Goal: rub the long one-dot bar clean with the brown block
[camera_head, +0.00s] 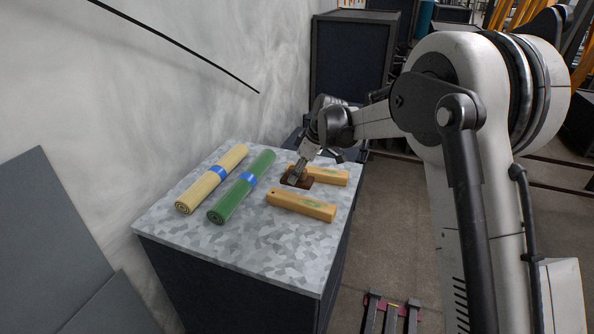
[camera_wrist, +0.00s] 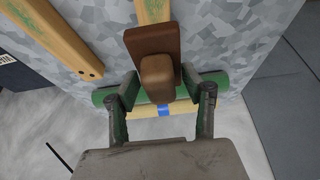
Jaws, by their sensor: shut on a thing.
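My gripper (camera_wrist: 162,100) is shut on the raised grip of the brown block (camera_wrist: 150,42), a dark flat slab. In the head view the block (camera_head: 297,183) shows between the two wooden bars, below my gripper (camera_head: 298,172). The far bar (camera_head: 330,175) is partly hidden. It shows two dots in the wrist view (camera_wrist: 60,47).
A green roll (camera_head: 238,190) and a yellow roll (camera_head: 208,182), each with a blue band, lie left of the bars on the mottled grey table (camera_head: 255,250). The table's front is clear. A pale wall (camera_head: 190,90) stands behind the left side.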

